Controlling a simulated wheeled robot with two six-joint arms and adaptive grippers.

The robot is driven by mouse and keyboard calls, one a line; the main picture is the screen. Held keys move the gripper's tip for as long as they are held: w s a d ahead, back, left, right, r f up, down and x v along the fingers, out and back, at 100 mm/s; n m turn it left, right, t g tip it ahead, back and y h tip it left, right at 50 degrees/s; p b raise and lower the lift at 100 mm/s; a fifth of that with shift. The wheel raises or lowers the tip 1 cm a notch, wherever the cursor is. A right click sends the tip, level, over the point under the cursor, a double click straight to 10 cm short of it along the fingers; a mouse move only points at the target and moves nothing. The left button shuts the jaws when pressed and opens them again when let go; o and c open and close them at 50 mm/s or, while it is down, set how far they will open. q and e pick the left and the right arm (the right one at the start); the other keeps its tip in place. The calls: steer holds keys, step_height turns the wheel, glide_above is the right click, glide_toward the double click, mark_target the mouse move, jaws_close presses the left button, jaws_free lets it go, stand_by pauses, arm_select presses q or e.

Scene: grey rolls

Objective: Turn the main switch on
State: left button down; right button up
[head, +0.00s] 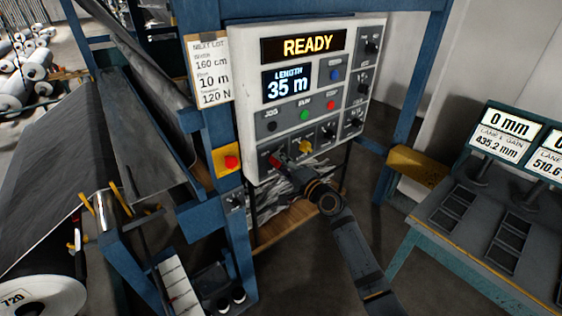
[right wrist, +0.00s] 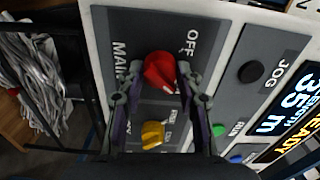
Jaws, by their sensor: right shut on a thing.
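The red main switch knob (right wrist: 160,72) sits on a dark plate marked MAIN and OFF in the right wrist view. In the head view the red knob (head: 275,160) shows at the lower left of the control panel (head: 376,22), partly behind my gripper. My right gripper (right wrist: 158,88) is shut on the knob, one finger on each side. In the head view my right gripper (head: 281,163) reaches the panel from below. The knob's exact pointing direction is hard to tell. My left gripper is not in view.
A yellow knob (head: 305,146) is close right of the main switch. Green (head: 304,115) and red (head: 331,105) buttons sit above. A red stop button (head: 231,161) on yellow is left. The display reads READY (head: 308,46). A console (head: 470,215) stands right.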

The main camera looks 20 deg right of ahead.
steer(key=shift+m, duration=0.5)
steer(key=o, duration=1.2)
steer(key=v, duration=1.2)
